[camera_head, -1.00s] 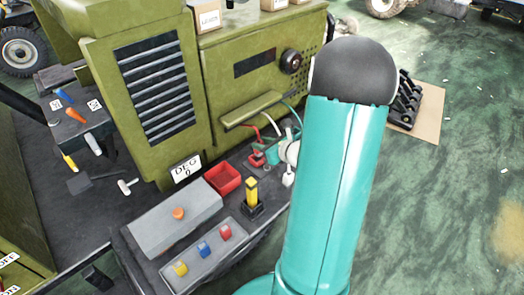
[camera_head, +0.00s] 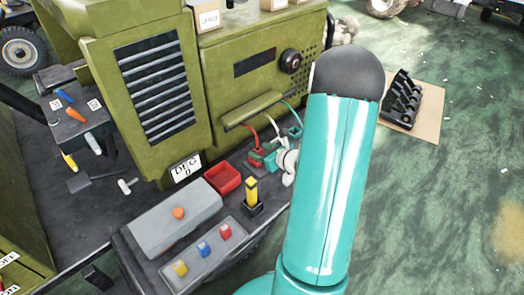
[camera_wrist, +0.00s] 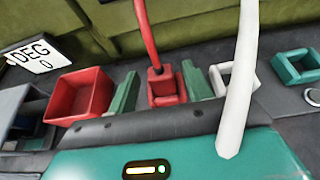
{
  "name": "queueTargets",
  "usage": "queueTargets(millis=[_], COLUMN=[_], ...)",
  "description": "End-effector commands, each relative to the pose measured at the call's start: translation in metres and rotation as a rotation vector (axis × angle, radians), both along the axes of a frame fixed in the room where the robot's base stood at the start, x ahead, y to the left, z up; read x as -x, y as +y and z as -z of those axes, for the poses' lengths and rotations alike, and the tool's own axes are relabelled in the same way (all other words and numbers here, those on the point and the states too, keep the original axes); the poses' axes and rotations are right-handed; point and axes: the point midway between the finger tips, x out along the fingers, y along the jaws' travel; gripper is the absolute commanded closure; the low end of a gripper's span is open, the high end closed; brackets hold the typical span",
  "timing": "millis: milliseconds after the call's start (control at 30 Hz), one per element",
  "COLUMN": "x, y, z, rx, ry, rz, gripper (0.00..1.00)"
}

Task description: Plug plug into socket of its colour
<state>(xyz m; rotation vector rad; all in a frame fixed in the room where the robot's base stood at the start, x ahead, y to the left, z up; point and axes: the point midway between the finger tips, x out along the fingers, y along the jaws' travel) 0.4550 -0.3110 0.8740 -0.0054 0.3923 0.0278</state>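A red plug (camera_wrist: 156,83) on a red cable (camera_wrist: 147,35) stands upright within red socket-like parts (camera_wrist: 182,90) in the wrist view. My gripper (camera_wrist: 161,72) has its two green fingers apart, one on each side of the red plug. A narrow gap shows at the left finger; I cannot tell whether the right finger touches. A white square socket (camera_wrist: 237,78) lies right of the fingers, partly hidden by a thick white cable (camera_wrist: 242,75). A teal square socket (camera_wrist: 297,66) is farther right. The red cable (camera_head: 275,128) also shows in the head view.
An open red bin (camera_head: 223,179) and a yellow block on a black stand (camera_head: 252,195) are left of the gripper. A grey tray (camera_head: 205,250) with coloured pieces lies nearer. The olive machine panel (camera_head: 245,65) rises behind. My arm hides the bench's right side.

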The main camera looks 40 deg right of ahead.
Motion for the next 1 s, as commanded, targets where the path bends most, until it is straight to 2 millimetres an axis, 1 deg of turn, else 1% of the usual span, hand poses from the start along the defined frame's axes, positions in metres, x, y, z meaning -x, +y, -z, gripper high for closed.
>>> queueTargets(millis=[267, 367, 467, 700, 800, 900, 1000], x=[0.000, 0.009, 0.025, 0.074, 0.091, 0.103, 0.109], y=[0.000, -0.001, -0.002, -0.003, -0.003, -0.003, -0.003], z=[-0.004, -0.008, -0.015, -0.035, -0.042, -0.046, -0.049], rx=[0.002, 0.003, 0.002, 0.002, 0.003, 0.001, 0.001], ry=[-0.001, 0.000, -0.001, -0.001, -0.001, -0.001, 0.000], rz=[-0.001, 0.001, 0.003, 0.003, 0.003, 0.002, 0.001], gripper=[0.50, 0.50, 0.50, 0.50, 0.50, 0.50, 0.50])
